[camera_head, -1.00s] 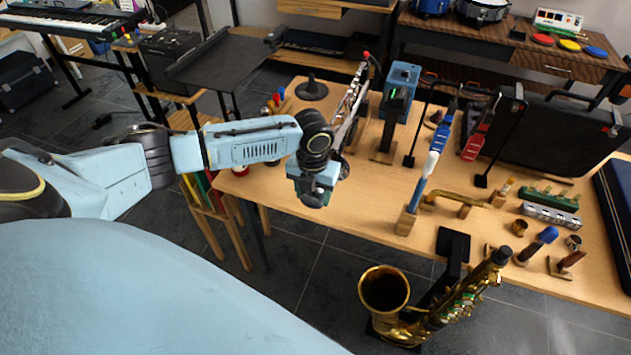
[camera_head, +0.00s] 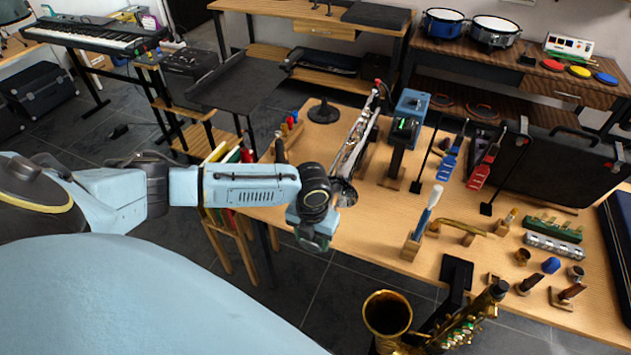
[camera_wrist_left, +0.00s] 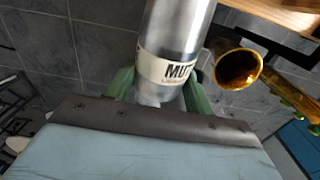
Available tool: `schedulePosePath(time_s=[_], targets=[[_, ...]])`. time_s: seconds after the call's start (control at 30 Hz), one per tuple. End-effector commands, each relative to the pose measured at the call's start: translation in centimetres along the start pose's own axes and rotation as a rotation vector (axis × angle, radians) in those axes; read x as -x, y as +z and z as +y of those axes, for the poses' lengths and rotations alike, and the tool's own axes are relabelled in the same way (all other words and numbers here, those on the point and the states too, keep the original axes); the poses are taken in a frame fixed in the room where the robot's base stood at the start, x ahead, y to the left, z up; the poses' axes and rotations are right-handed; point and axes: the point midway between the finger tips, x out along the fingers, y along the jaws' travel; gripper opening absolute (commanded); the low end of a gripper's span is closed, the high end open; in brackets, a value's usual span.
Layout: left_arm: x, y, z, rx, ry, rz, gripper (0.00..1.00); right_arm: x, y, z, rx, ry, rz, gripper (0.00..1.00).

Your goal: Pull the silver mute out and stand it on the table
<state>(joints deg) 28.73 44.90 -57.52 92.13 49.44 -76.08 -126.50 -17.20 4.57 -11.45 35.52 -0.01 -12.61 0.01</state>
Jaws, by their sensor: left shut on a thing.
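The silver mute (camera_wrist_left: 178,30) fills the top middle of the left wrist view, with a pale band lettered "MUT". My left gripper (camera_wrist_left: 160,90) is shut on it, a green finger on each side. In the head view my left gripper (camera_head: 314,238) hangs at the table's front edge, in front of the silver instrument (camera_head: 356,140) and its bell. The mute cannot be made out there, hidden by the gripper. The table (camera_head: 380,225) lies to the right of the gripper. My right gripper is out of view.
A brass saxophone (camera_head: 388,313) stands on the floor in front of the table; its bell also shows in the wrist view (camera_wrist_left: 235,68). A round black base (camera_head: 323,113) is at the table's back left. The front left tabletop is bare.

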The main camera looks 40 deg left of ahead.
Motion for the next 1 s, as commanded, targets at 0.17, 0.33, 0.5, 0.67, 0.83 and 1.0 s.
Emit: schedulePosePath(time_s=[0.17, 0.33, 0.5, 0.67, 0.83, 1.0], targets=[[0.2, -1.1, 0.0, 0.0, 0.0, 0.0, 0.33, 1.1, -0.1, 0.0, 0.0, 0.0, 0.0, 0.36], [0.2, -2.2, 0.0, -0.001, 0.001, 0.002, 0.33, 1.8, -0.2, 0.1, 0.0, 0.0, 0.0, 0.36], [0.2, -3.2, 0.0, 0.0, 0.0, 0.001, 0.33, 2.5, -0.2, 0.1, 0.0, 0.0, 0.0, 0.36], [0.2, -4.2, 0.0, -0.001, 0.0, 0.001, 0.33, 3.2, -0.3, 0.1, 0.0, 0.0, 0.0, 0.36], [0.1, -5.2, 0.0, -0.001, 0.0, 0.002, 0.33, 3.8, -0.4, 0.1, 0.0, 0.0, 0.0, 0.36], [0.2, -6.2, 0.0, 0.0, 0.001, 0.001, 0.33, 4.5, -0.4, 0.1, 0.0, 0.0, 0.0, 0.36]])
